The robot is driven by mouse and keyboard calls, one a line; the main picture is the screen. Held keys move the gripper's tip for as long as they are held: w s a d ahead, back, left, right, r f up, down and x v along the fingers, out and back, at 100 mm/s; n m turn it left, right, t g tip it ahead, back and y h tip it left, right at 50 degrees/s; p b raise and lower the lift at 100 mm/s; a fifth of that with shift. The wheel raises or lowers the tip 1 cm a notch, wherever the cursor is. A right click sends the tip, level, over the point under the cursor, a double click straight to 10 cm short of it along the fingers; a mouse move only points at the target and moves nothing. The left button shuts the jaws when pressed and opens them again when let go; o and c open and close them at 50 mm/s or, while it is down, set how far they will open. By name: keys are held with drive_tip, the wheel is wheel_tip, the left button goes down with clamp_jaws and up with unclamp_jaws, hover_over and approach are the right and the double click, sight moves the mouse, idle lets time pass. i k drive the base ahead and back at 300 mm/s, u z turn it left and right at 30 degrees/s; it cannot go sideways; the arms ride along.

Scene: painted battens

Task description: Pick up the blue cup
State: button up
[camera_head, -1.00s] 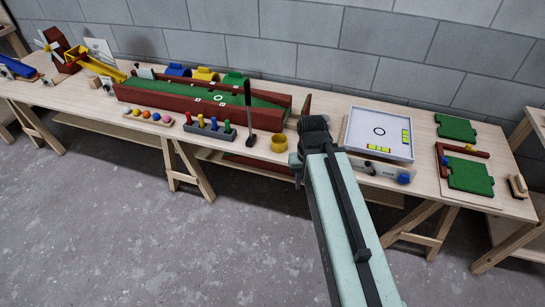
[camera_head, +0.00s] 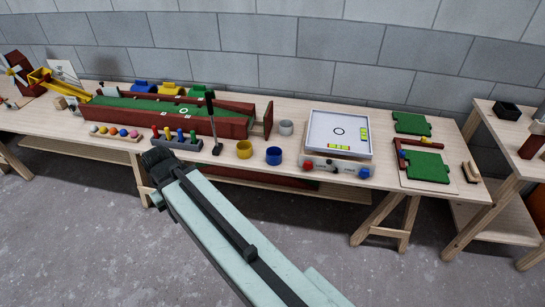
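The blue cup (camera_head: 274,156) stands on the wooden table near its front edge. A yellow cup (camera_head: 244,149) stands just left of it and a grey cup (camera_head: 286,127) behind it. My arm reaches up from the bottom of the picture, and my gripper (camera_head: 158,160) is at its far end, left of the cups and in front of the table edge. The gripper is well apart from the blue cup. Its fingers are small and dark, and I cannot tell whether they are open.
A white tray (camera_head: 340,133) stands right of the cups, with a panel with knobs (camera_head: 336,167) before it. Left are a black mallet (camera_head: 213,125), a peg block (camera_head: 176,139) and a long green-topped red box (camera_head: 165,108). Green boards (camera_head: 428,168) lie at right.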

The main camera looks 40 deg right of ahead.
sight(274, 154)
drive_tip(key=u, duration=0.1)
drive_tip(key=i, duration=1)
drive_tip(key=z, duration=0.1)
